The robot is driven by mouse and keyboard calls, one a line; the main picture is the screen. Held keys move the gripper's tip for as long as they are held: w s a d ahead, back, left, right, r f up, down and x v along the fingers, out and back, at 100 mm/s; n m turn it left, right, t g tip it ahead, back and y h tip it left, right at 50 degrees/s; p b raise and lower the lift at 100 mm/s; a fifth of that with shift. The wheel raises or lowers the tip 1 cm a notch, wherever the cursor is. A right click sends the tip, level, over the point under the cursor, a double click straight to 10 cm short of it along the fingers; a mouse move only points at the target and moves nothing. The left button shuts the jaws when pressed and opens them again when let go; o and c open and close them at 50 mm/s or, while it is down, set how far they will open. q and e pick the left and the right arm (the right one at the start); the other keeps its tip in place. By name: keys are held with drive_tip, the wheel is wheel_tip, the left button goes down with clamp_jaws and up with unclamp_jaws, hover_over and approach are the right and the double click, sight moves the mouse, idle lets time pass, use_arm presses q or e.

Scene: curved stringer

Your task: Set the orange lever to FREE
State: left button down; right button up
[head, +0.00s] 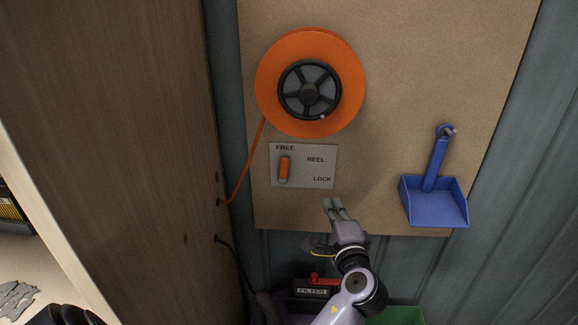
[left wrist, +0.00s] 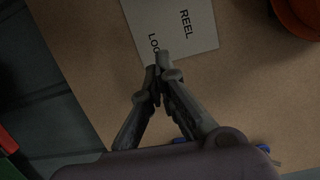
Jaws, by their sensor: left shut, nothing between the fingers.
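The orange lever (head: 284,167) sits on the left part of a pale label plate (head: 318,168). It stands upright, with its upper end just below the word FREE; REEL and LOCK are printed to its right. My left gripper (head: 334,203) is shut and empty, below the plate's lower right corner and apart from the lever. In the left wrist view, the shut fingertips (left wrist: 158,72) overlap the plate's edge (left wrist: 190,38) and partly cover the word LOCK. The lever is not visible in that view. My right gripper is not in view.
An orange reel (head: 345,105) with a black hub hangs above the plate, its orange cord running down left. A blue dustpan (head: 435,205) hangs at the right. A wooden panel (head: 130,130) stands at the left. A FILTER box (head: 312,291) is low beside my arm.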

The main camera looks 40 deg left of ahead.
sight(284, 169)
use_arm(q)
drive_tip(key=shift+n+y, duration=0.3)
drive_tip(key=shift+y, duration=0.2)
drive_tip(key=w+a+r, duration=0.1)
drive_tip(key=w+a, duration=0.1)
drive_tip(key=w+a+r+p, duration=0.1)
drive_tip(key=w+a, duration=0.1)
drive_tip(key=a, duration=0.1)
drive_tip(key=w+a+r+p, duration=0.1)
drive_tip(key=w+a, duration=0.1)
drive_tip(key=shift+a+r, duration=0.15)
drive_tip(key=shift+a, duration=0.25)
drive_tip(key=a, duration=0.1)
drive_tip(key=s+a+p, duration=0.1)
drive_tip(key=p, duration=0.1)
drive_tip(key=shift+s+a+r, duration=0.1)
drive_tip(key=shift+s+a, duration=0.15)
drive_tip(key=shift+a, duration=0.15)
drive_tip(key=shift+s+a, duration=0.3)
drive_tip(key=shift+a, duration=0.05)
drive_tip(key=shift+w, duration=0.1)
